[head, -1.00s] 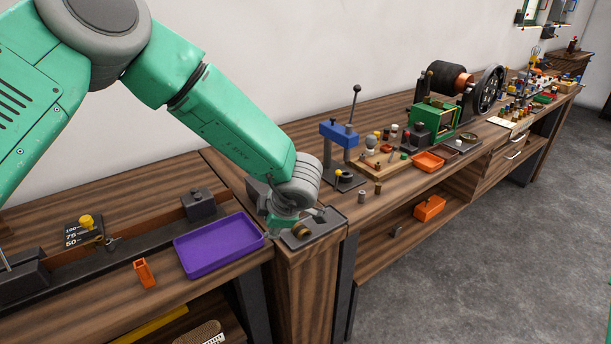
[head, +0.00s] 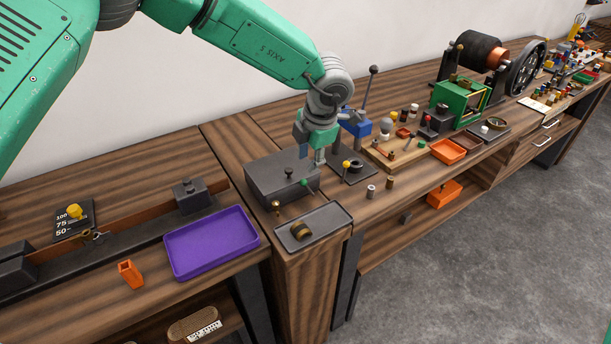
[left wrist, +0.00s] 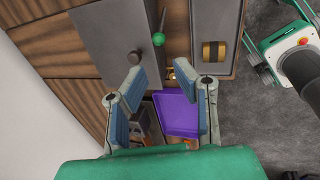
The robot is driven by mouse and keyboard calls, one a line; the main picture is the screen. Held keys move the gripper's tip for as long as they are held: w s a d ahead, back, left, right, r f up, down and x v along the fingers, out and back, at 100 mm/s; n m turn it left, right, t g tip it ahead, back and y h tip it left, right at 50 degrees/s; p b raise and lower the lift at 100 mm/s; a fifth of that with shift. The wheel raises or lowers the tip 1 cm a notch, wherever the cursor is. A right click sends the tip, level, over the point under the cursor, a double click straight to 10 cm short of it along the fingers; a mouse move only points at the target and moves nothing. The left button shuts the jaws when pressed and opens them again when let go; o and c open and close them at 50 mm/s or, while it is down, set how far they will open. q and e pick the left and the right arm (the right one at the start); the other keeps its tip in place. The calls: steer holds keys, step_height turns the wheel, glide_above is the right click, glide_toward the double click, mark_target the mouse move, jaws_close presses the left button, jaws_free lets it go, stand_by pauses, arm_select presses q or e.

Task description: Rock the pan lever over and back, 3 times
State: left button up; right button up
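A lever with a green knob (head: 304,183) stands at the right side of a dark grey box (head: 262,180) on the bench. Its green knob (left wrist: 158,39) and thin rod also show in the left wrist view, near the top. I take this to be the pan lever, though nothing labels it. My left gripper (head: 312,152) is above and behind the knob, apart from it. In the left wrist view its blue-padded fingers (left wrist: 163,88) are spread with nothing between them. My right gripper is out of view.
A grey tray (head: 330,215) holding a brass roll (head: 300,230) lies before the box. A purple tray (head: 212,245) is to the left. A blue lever press (head: 356,124) and a yellow-knobbed rod (head: 346,165) stand close right of the gripper.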

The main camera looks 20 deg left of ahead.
mark_target(303, 179)
arm_select(q)
steer(key=x, duration=0.7)
steer(key=shift+w+a+f+p, duration=0.1)
steer(key=shift+w+f+p, duration=0.2)
steer(key=shift+p, duration=0.1)
steer(key=shift+w+d+f, duration=0.1)
steer(key=shift+d+f, duration=0.2)
steer(key=shift+f, duration=0.45)
steer(key=shift+a, duration=0.15)
steer(key=shift+a, duration=0.25)
jaws_close()
